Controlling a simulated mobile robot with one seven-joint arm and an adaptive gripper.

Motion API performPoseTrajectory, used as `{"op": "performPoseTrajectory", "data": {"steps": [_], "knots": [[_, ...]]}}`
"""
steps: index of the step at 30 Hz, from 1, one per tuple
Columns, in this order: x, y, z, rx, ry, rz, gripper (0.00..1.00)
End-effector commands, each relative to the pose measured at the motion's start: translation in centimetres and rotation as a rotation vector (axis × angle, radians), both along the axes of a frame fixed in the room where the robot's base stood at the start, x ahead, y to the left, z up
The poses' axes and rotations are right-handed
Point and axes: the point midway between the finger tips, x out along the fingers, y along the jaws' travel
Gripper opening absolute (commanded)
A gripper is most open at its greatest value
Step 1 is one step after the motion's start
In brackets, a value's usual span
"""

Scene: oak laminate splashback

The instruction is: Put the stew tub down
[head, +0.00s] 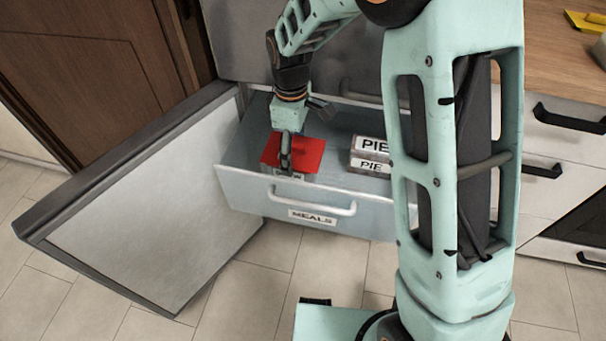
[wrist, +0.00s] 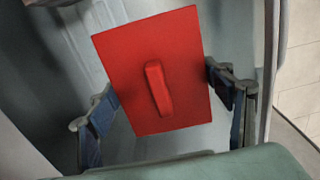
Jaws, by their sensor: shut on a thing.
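The stew tub (head: 312,152) has a red lid and is inside the pulled-out drawer (head: 245,190) labelled MEALS. Its body and label are mostly hidden behind my gripper and the drawer front. My gripper (head: 287,150) is shut on the tub from above. In the wrist view the red lid (wrist: 130,60) with its raised bar lies between the two fingers of my gripper (wrist: 160,83), one finger at each side edge. I cannot tell whether the tub's base touches the drawer floor.
An open door panel (head: 150,210) stands to the left. A wooden worktop (head: 550,75) is at the right.

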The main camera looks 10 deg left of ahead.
Motion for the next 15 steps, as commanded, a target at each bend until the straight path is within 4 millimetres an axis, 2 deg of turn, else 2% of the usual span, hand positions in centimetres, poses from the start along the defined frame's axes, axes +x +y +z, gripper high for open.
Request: {"op": "performPoseTrajectory", "data": {"steps": [1, 3, 10, 15], "knots": [[0.0, 0.0, -2.3, -0.001, 0.001, 0.000, 0.37], [0.0, 0.0, -3.7, -0.002, 0.001, 0.000, 0.37], [0.0, 0.0, -6.0, 0.000, 0.001, 0.000, 0.37], [0.0, 0.0, -8.9, -0.001, 0.001, 0.000, 0.37]]}}
